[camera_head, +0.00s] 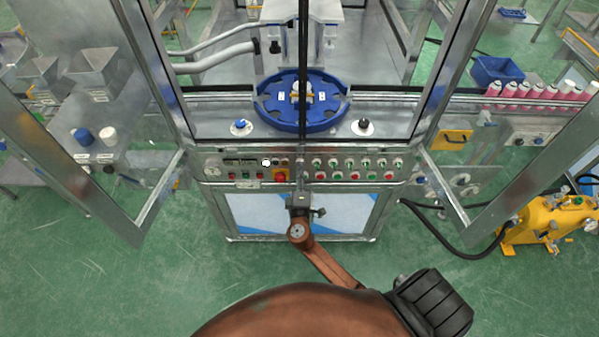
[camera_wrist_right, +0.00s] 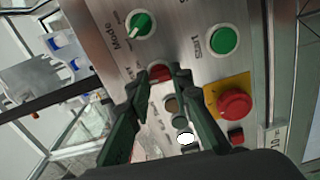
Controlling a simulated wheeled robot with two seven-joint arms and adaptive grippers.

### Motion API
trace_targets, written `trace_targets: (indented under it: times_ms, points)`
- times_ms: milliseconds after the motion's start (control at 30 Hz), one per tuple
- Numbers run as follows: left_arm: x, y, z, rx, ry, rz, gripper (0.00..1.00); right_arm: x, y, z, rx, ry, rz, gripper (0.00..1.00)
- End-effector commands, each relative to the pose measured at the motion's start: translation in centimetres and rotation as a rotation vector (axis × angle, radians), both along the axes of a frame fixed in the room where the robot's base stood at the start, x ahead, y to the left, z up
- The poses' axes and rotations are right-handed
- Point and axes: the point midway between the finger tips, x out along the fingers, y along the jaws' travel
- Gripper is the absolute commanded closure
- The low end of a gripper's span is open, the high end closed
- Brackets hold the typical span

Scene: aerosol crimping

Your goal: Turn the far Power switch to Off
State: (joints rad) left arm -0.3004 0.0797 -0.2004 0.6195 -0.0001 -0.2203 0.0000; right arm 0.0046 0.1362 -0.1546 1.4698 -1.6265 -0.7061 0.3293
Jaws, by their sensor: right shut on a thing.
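The control panel (camera_head: 345,174) runs across the front of the machine. In the right wrist view, a red knob (camera_wrist_right: 160,73) sits between the two dark fingertips of my right gripper (camera_wrist_right: 161,80), which is shut on it. Its label is mostly covered by a finger, so I cannot read whether it says Power. In the head view my right gripper (camera_head: 298,185) reaches up to the middle of the panel and hides what it holds. My left gripper is not in view.
A green Mode knob (camera_wrist_right: 140,25), a green Start button (camera_wrist_right: 222,40) and a red emergency stop (camera_wrist_right: 235,104) on a yellow plate lie close to the fingers. A bright white round spot (camera_head: 266,162) shows left of the gripper. Open door frames (camera_head: 160,200) flank the machine.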

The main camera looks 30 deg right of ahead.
Motion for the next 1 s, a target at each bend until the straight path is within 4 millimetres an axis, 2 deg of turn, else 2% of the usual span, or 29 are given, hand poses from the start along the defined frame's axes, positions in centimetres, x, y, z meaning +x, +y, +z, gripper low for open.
trace_targets:
  times_ms: [500, 1000]
  points:
    - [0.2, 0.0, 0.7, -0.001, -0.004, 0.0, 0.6, 0.0, 0.0, -0.1, -0.376, 0.234, 0.001, 1.0]
    - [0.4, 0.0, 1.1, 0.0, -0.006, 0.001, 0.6, -0.1, 0.0, -0.1, -0.527, 0.326, 0.001, 1.0]
